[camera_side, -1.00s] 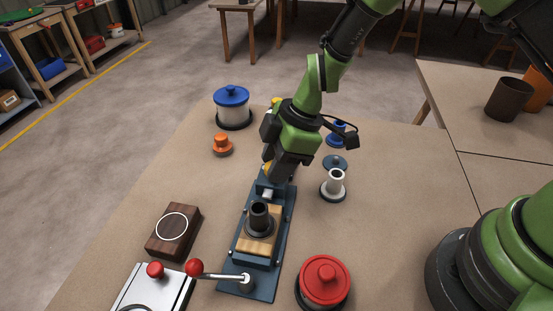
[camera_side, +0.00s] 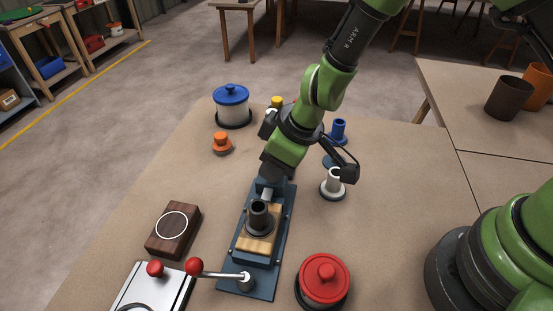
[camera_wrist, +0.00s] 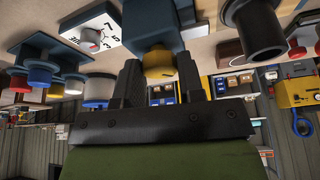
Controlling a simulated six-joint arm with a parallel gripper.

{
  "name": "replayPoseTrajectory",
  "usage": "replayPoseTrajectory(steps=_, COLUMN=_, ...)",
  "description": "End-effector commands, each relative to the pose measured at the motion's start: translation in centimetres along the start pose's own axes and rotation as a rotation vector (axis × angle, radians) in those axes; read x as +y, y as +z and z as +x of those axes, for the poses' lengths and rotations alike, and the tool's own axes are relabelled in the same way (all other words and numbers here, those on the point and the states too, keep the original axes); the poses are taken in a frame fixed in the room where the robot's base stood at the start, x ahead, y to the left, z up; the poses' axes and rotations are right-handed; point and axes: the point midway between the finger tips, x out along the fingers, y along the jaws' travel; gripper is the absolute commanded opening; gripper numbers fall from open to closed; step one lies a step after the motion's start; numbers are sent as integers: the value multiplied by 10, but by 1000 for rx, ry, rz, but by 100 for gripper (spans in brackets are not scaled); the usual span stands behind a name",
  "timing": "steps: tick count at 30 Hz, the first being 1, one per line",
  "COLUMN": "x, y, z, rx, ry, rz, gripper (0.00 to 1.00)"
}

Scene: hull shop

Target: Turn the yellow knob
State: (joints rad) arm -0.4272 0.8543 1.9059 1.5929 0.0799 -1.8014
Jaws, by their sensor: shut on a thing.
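The yellow knob (camera_wrist: 160,65) sits on the end of a blue-grey block (camera_wrist: 150,22) in the wrist view, between my two dark fingers. My gripper (camera_wrist: 160,80) is shut on it there. In the side view my gripper (camera_side: 273,177) is at the far end of the blue-grey clamp fixture (camera_side: 262,284), and it hides the knob. The fixture holds a wooden block (camera_side: 258,245) with a dark flanged tube (camera_side: 259,215) on it.
A red-ball lever (camera_side: 194,266) reaches left from the fixture's near end. A red-lidded pot (camera_side: 325,278) stands right, a dark wooden block (camera_side: 172,231) left. A blue-lidded pot (camera_side: 232,108) stands at the back.

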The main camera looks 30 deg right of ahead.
Motion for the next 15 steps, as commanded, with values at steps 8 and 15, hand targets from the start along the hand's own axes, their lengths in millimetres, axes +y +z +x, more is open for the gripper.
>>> replayPoseTrajectory(steps=8, x=0, y=-2, z=0, rx=5, ry=4, rz=10, gripper=12)
replayPoseTrajectory(steps=15, x=0, y=-2, z=0, rx=6, ry=4, rz=9, gripper=47)
